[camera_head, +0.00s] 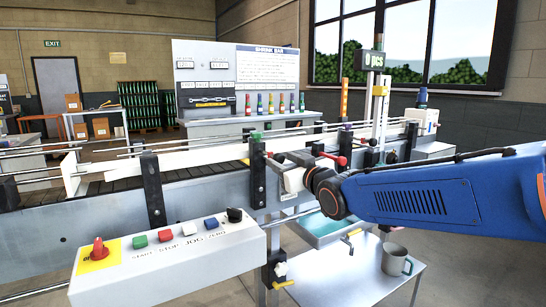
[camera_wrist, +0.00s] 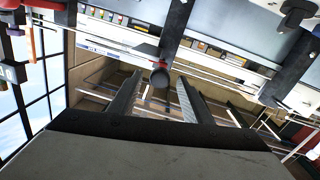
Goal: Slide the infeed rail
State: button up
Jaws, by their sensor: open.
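The conveyor (camera_head: 205,190) runs across the head view, with pale guide rails (camera_head: 190,158) along its belt. I cannot tell which of them is the infeed rail. Black upright brackets (camera_head: 153,190) carry the rails, and one bracket (camera_head: 257,172) stands just left of my gripper. My gripper (camera_head: 288,162) is at the conveyor's near side, close to red-tipped levers; its fingers are partly hidden there. In the wrist view, my gripper (camera_wrist: 160,88) is open. A dark round knob (camera_wrist: 159,78) on a black bar shows between the fingertips; I cannot tell whether they touch it.
A control box (camera_head: 170,262) with a red knob and several buttons juts out at the front left.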

jog(key=shift+x, duration=3.45)
jog(key=shift+c, duration=0.2)
